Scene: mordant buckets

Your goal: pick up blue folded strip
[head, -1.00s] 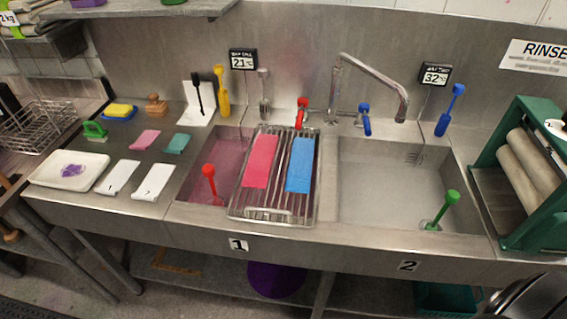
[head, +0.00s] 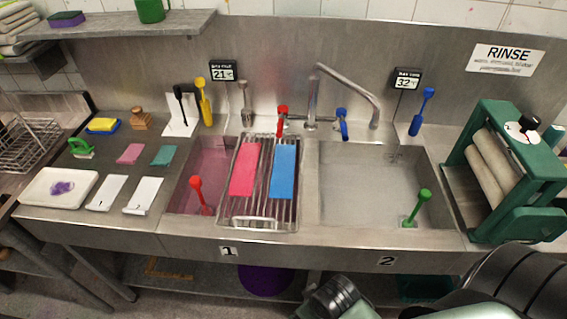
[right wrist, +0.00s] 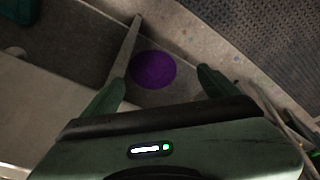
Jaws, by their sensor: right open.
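The blue folded strip (head: 284,171) lies flat on a metal drain rack (head: 264,212) over sink 1. A pink folded strip (head: 245,170) lies to its left on the same rack, with a small gap between them. My right arm comes in at the lower right of the head view, below and in front of the sinks, well short of the strip. In the right wrist view my right gripper (right wrist: 159,88) is open and empty, its two dark green fingers spread above the floor. My left gripper is in neither view.
Sink 2 (head: 345,212) is to the rack's right, with a green-handled plug (head: 418,207). A curved tap (head: 350,85) rises behind. A green roller press (head: 505,170) stands at the right. A purple bucket (right wrist: 153,69) is below the counter.

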